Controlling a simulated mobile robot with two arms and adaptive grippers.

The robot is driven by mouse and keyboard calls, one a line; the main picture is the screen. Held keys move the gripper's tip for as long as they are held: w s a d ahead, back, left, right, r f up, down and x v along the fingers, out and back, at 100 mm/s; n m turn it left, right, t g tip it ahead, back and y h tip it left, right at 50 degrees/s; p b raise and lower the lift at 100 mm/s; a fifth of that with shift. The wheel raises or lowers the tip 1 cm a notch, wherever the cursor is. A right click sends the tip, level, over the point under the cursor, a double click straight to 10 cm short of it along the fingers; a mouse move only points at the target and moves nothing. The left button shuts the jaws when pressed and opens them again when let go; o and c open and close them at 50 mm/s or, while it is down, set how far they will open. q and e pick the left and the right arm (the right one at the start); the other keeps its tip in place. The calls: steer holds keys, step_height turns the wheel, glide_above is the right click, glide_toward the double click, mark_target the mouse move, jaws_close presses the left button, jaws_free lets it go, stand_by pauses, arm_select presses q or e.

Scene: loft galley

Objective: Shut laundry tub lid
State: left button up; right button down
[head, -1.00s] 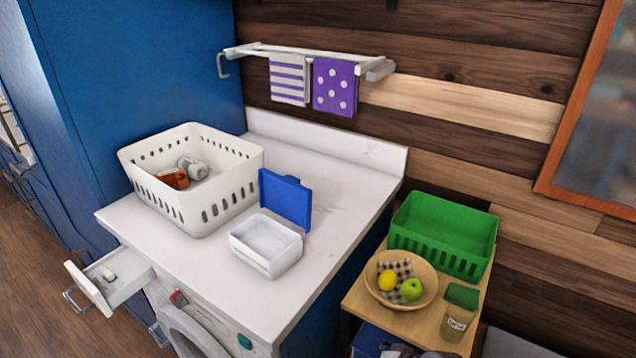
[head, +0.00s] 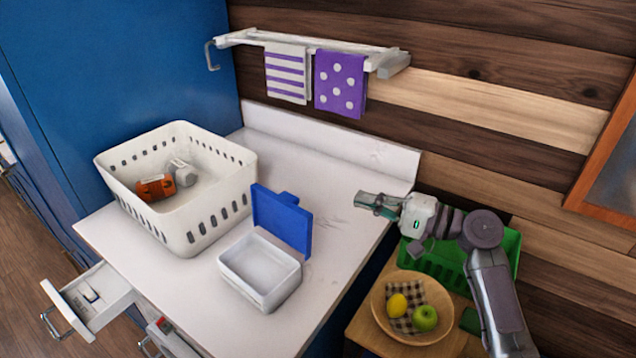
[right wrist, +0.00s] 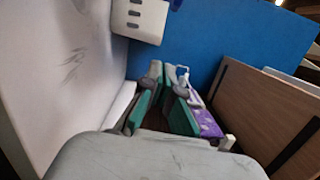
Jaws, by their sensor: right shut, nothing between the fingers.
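The laundry tub (head: 262,283) is a small white box on the white counter, and its inside shows empty. Its blue lid (head: 283,220) stands upright, open, along the tub's back edge. My right gripper (head: 366,204) comes in from the right, over the counter's right side. It is to the right of the lid, apart from it, with its fingers pointing left. It is shut and empty; its green-padded fingers (right wrist: 168,85) also show in the right wrist view. My left gripper is not in view.
A white basket (head: 190,225) holding a few items stands left of the tub. A towel rail (head: 300,45) with two towels hangs on the wall. A green crate (head: 508,262) and a fruit bowl (head: 380,325) sit on a side table at right. A drawer (head: 100,300) is open.

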mark_target(285, 218)
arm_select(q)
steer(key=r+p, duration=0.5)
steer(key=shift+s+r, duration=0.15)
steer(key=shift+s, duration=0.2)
arm_select(e)
steer(key=a+r, duration=0.1)
steer(key=a, duration=1)
steer(key=shift+w+a, duration=0.2)
steer(key=shift+w, duration=0.15)
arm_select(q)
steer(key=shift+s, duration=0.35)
arm_select(e)
steer(key=shift+r, duration=0.1)
